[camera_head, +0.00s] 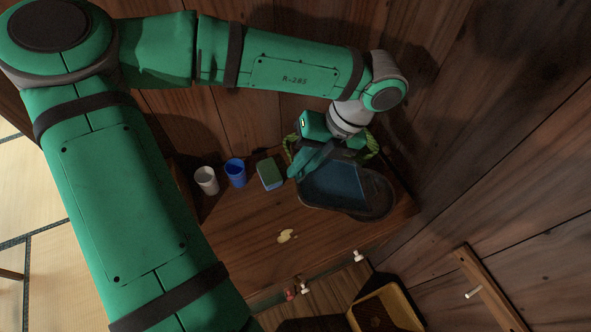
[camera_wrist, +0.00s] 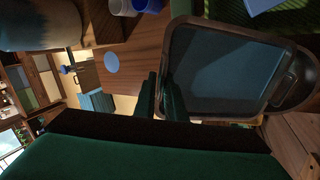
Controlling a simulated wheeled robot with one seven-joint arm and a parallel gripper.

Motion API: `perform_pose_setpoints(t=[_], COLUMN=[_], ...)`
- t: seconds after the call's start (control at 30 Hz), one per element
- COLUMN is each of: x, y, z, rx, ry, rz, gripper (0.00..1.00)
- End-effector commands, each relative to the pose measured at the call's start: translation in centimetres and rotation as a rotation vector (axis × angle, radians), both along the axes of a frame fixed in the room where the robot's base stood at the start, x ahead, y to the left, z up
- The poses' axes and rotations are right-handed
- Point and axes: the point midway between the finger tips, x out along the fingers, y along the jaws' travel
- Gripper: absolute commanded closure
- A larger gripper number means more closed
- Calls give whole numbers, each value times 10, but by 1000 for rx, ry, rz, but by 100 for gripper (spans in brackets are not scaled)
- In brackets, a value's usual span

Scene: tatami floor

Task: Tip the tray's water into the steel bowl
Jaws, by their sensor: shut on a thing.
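The dark-rimmed tray (camera_head: 318,205) with a blue inside is at the right part of the wooden surface in the head view. A dark round bowl (camera_head: 379,197) shows partly from under the tray's right end, and also in the wrist view (camera_wrist: 303,85). The tray hides much of it. I cannot tell the water level or tilt.
A white cup (camera_head: 207,181), a blue cup (camera_head: 236,174) and a green-and-blue sponge (camera_head: 270,175) stand left of the tray. A pale yellowish patch (camera_head: 287,236) lies on the wood. A yellow crate (camera_head: 400,305) is below. Wooden walls are close behind and right.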

Motion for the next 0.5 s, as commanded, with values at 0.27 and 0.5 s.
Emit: perform_pose_setpoints(t=[0.27,0.5], x=[1,1], y=[-18,-32], z=[13,25], rx=[88,165], ry=[3,6], rz=[-3,-3], gripper=[100,100])
